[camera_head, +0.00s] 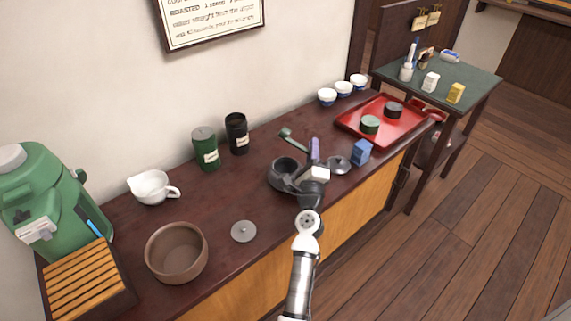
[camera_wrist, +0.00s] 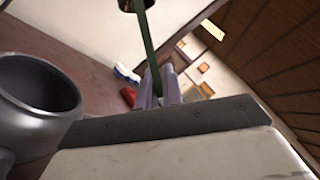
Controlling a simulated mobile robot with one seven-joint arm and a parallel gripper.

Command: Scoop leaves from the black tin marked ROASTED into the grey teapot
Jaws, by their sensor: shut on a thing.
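My gripper (camera_head: 314,150) is shut on a green scoop (camera_head: 292,138), held above the counter with its head out to the left. The wrist view shows the scoop's green handle (camera_wrist: 153,65) between the fingers (camera_wrist: 158,90). I cannot tell whether leaves are in the scoop. The grey teapot (camera_head: 283,172) stands open just left of and below my gripper; its open mouth (camera_wrist: 40,85) also shows at the left of the wrist view. The black tin (camera_head: 237,135) stands upright by the wall, left of the scoop; its label is too small to read.
A green tin (camera_head: 206,150) stands beside the black one. A grey lid (camera_head: 243,231) and another lid (camera_head: 338,165) lie on the counter (camera_head: 215,205). A blue box (camera_head: 361,152) is right of my gripper.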

